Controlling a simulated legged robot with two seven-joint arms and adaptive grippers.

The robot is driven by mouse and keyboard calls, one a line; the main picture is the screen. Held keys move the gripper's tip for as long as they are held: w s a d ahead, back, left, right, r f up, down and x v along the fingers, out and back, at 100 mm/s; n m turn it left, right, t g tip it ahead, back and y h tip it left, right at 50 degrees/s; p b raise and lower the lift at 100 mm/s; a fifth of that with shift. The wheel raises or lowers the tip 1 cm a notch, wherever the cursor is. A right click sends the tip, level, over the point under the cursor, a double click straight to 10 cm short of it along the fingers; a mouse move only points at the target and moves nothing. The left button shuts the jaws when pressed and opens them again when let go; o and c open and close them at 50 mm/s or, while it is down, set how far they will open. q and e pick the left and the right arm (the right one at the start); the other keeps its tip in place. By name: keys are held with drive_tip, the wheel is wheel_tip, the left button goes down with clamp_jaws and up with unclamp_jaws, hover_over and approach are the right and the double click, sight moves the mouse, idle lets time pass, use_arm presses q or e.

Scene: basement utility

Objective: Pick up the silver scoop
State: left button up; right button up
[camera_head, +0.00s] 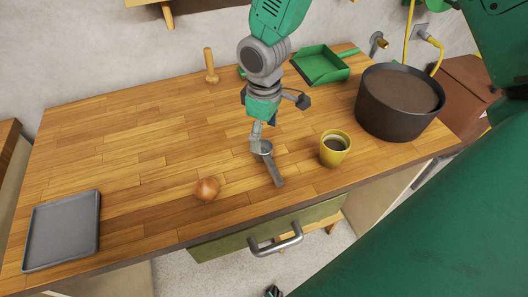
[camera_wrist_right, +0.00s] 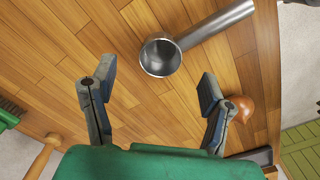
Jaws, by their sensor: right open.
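The silver scoop (camera_head: 276,176) lies on the wooden worktop near its front edge, its handle pointing toward that edge. In the right wrist view, its round open cup (camera_wrist_right: 160,56) lies just beyond the fingertips and its tubular handle (camera_wrist_right: 217,21) runs to the upper right. My right gripper (camera_head: 268,122) is above the worktop, over the cup end of the scoop, and partly overlaps it in the head view. In the wrist view, my right gripper (camera_wrist_right: 156,80) has its two fingers wide apart with nothing between them. My left gripper is not seen clearly in either view.
An onion (camera_head: 206,189) lies left of the scoop and a yellow mug (camera_head: 335,149) of dark liquid stands right of it. A dark pot (camera_head: 398,105), green dustpan (camera_head: 320,66) and wooden peg (camera_head: 210,66) stand farther back. A grey tray (camera_head: 63,231) lies at left.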

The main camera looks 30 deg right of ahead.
sight(264, 147)
drive_tip(key=f, duration=0.4)
drive_tip(key=shift+s+a+f+p, duration=0.15)
drive_tip(key=shift+a+f+p, duration=0.05)
drive_tip(key=shift+f+p, duration=0.15)
drive_tip(key=shift+d+f, duration=0.15)
drive_tip(key=shift+f, duration=0.2)
drive_tip(key=shift+d, duration=0.15)
drive_tip(key=c, duration=1.4)
drive_tip(key=shift+o, duration=0.2)
